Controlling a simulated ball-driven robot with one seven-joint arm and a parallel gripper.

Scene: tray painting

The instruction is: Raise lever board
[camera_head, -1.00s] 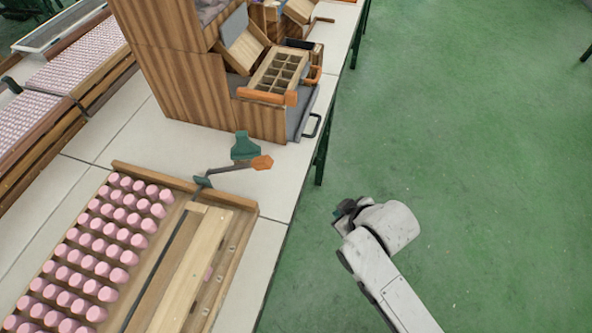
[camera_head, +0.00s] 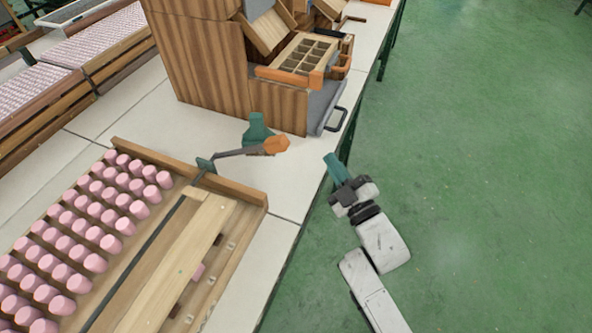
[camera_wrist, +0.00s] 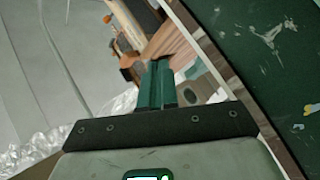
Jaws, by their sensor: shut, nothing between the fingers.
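The lever (camera_head: 240,151) is a dark bar with an orange grip (camera_head: 275,145), pivoted at the top edge of the wooden tray (camera_head: 258,190). Its grip sticks out to the right, over the white table. The board (camera_head: 185,265) is a long pale plank lying in the tray, beside a dark strip. Rows of pink pegs (camera_head: 100,237) stand to its left. My gripper (camera_head: 332,160) is right of the lever's grip, apart from it, beyond the table edge over the floor. In the wrist view my green fingers (camera_wrist: 162,85) are together and empty.
A wooden cabinet (camera_head: 205,65) with an open compartment box (camera_head: 303,52) and a dark handle (camera_head: 336,118) stands behind the lever. A green stand (camera_head: 257,128) is just behind the grip. Open green floor (camera_head: 470,200) lies to the right.

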